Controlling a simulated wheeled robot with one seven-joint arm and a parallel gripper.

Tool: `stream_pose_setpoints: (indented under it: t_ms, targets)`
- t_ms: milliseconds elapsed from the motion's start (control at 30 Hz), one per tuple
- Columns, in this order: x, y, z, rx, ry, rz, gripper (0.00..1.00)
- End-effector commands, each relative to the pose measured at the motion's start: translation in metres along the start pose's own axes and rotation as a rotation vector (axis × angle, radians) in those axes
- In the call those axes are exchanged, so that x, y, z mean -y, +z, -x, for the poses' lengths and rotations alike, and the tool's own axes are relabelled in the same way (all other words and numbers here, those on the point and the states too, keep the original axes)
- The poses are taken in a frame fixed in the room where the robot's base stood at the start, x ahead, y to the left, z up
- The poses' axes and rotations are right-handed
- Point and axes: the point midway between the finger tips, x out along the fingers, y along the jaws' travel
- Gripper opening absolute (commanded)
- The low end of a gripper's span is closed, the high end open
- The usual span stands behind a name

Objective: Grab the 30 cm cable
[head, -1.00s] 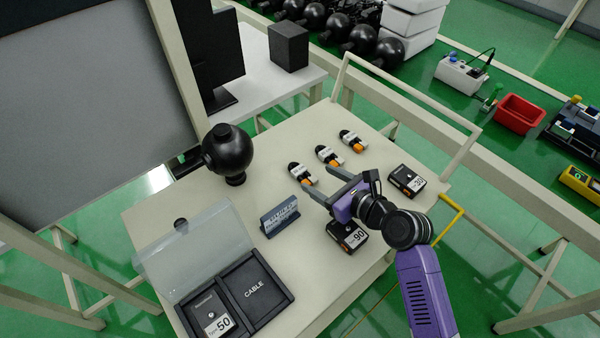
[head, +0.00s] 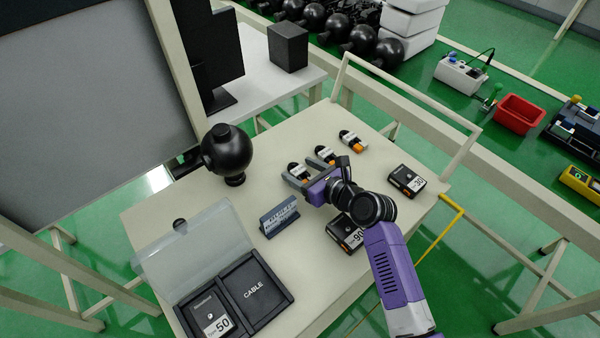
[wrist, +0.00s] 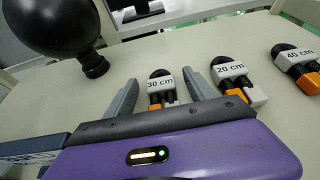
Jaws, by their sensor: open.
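The 30 cm cable (wrist: 160,87) is a black and orange bundle with a white label reading "30 cm". In the wrist view it lies on the table between the two fingers of my gripper (wrist: 164,92). The fingers are open, and I cannot tell whether they touch it. In the head view the same cable (head: 297,172) lies at the fingertips of my purple gripper (head: 303,180), partly hidden by it. The 20 cm cable (wrist: 231,75) lies just right of the right finger. The 40 cm cable (wrist: 297,66) lies farther right.
A black ball-shaped gimbal (head: 228,152) stands behind left. A dark sign (head: 279,217) stands close left of my gripper. Black boxes marked 90 (head: 347,232) and 30 (head: 406,180) lie on the table (head: 200,200). An open case labelled CABLE (head: 254,288) sits at front left.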

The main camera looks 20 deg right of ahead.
Motion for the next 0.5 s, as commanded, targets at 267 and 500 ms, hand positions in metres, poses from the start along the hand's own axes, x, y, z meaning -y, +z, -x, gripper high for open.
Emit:
stream_pose_setpoints:
  t_ms: [267, 500]
  targets:
    - [0.0001, -0.0001, 0.0004, 0.000, 0.000, 0.000, 0.20]
    - [0.0002, 0.0001, 0.0005, 0.000, 0.000, 0.001, 0.00]
